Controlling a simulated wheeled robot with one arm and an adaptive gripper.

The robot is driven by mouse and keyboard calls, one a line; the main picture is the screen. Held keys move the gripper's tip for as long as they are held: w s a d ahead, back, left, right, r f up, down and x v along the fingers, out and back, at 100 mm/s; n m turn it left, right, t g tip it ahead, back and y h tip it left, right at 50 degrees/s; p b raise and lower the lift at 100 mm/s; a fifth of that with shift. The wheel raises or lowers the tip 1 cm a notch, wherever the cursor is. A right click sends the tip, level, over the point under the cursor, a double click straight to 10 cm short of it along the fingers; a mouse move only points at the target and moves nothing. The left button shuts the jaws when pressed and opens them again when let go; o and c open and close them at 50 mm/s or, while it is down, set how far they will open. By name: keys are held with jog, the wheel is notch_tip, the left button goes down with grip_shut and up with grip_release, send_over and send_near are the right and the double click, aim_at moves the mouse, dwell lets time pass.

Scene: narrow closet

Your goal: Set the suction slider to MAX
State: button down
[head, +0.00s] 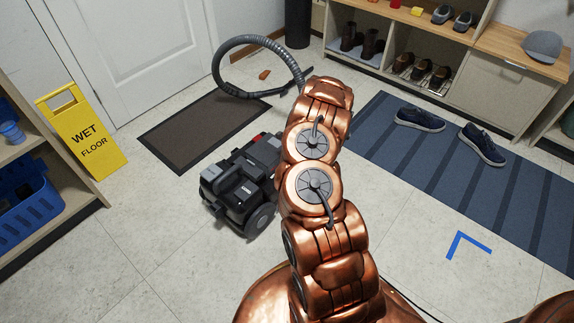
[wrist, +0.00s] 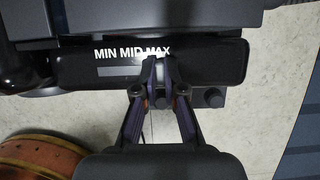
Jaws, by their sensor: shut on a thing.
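The dark vacuum cleaner (head: 240,185) stands on the tiled floor left of my arm in the head view. In the wrist view its black panel (wrist: 215,62) carries white MIN MID MAX lettering (wrist: 132,52) above a grey slider track (wrist: 118,72). My gripper (wrist: 158,72) is shut at the right end of the visible track, just under the MAX label. It is closed on the suction slider, whose knob is mostly hidden between the fingertips, so its exact setting is hard to read. The head view hides my gripper behind my arm.
A grey hose (head: 232,50) loops behind the vacuum. A brown doormat (head: 205,130) lies near the door, and a yellow wet-floor sign (head: 85,130) stands at left. Dark shoes (head: 482,143) rest on the blue striped rug (head: 440,155). Bare floor is free in front of the vacuum.

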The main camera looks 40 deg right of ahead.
jog(key=c, duration=1.2)
grip_release()
jog(key=shift+d, duration=0.15)
jog(key=shift+c, duration=0.2)
jog(key=shift+r, duration=0.15)
jog(key=a+v, duration=0.1)
jog(key=v, duration=1)
jog(key=shift+s+d+r, duration=0.2)
jog(key=shift+d+r, duration=0.1)
jog(key=shift+d, duration=0.2)
